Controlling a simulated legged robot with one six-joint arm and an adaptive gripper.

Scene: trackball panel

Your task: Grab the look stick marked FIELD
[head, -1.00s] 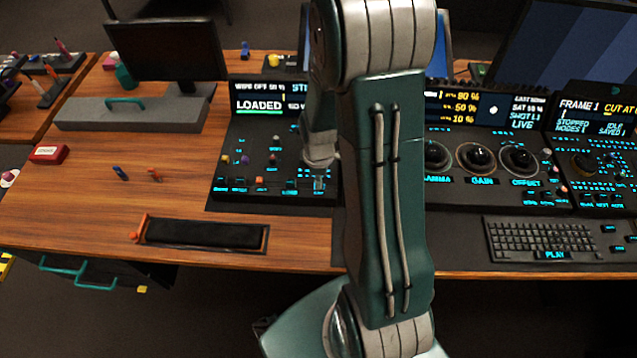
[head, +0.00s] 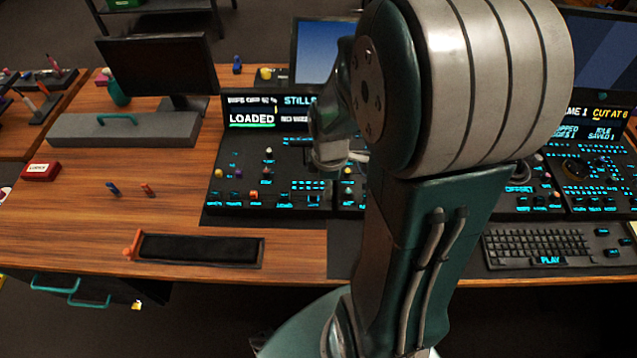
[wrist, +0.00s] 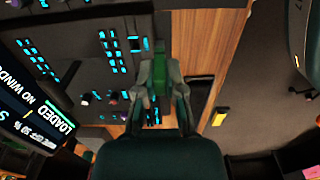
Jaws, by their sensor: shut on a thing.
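In the wrist view my gripper (wrist: 159,72) is shut, with its two fingers on either side of a green stick-like piece (wrist: 160,58). It is over the dark control panel (wrist: 95,75). I cannot read any mark on the green piece, so the name FIELD does not show. In the head view my arm covers the gripper and what it holds. The same panel shows there left of my arm (head: 235,205), under a screen reading LOADED (head: 252,120).
A blue stick (head: 113,189) and an orange stick (head: 148,190) stand on the wooden desk. A black tray with an orange end (head: 200,249) lies near the front edge. A keyboard (head: 545,245) is at the right. A monitor (head: 160,68) stands behind.

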